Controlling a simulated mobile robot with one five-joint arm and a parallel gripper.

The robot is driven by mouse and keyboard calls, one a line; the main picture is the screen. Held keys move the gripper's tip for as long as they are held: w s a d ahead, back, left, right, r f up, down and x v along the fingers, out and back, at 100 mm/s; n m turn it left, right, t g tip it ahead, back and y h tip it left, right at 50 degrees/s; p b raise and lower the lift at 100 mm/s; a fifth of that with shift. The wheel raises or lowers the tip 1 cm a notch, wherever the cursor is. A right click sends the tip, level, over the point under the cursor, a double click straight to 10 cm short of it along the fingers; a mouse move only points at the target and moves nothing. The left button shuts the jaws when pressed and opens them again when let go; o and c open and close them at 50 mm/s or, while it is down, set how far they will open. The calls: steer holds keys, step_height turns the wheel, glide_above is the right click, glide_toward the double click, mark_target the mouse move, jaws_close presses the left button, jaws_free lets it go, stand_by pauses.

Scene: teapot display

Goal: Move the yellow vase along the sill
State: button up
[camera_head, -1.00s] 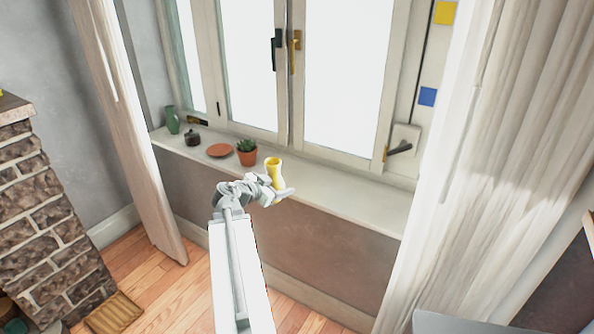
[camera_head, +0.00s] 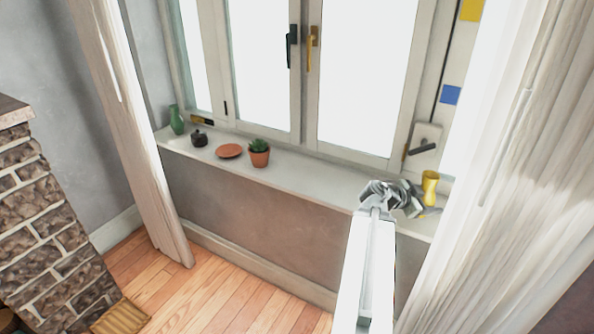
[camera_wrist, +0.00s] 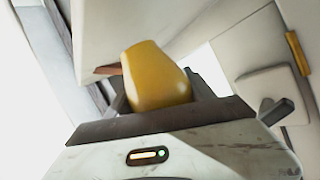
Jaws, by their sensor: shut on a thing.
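The yellow vase (camera_head: 430,184) is upright at the right end of the window sill (camera_head: 320,184), close to the right curtain. My gripper (camera_head: 424,208) is shut on the vase from its left and front side. The vase's lower part is partly hidden by the gripper. In the wrist view the vase (camera_wrist: 157,76) fills the middle, between the dark jaws. I cannot tell whether its base touches the sill.
A potted plant (camera_head: 259,157), a terracotta saucer (camera_head: 229,151), a dark small pot (camera_head: 199,139) and a green vase (camera_head: 176,120) stand along the left of the sill. The sill between plant and gripper is clear. The right curtain (camera_head: 490,200) hangs close by.

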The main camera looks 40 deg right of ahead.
steer(key=shift+w+a+r, duration=0.1)
steer(key=shift+a+r, duration=0.05)
steer(key=s+d+r+g+p, duration=0.1)
steer(key=s+d+r+p, duration=0.2)
steer(key=r+p, duration=0.3)
steer(key=shift+m, duration=0.4)
step_height(320, 180, down, 11)
steer(key=b, duration=1.1)
steer(key=shift+s+f, duration=0.15)
steer(key=o, duration=1.7)
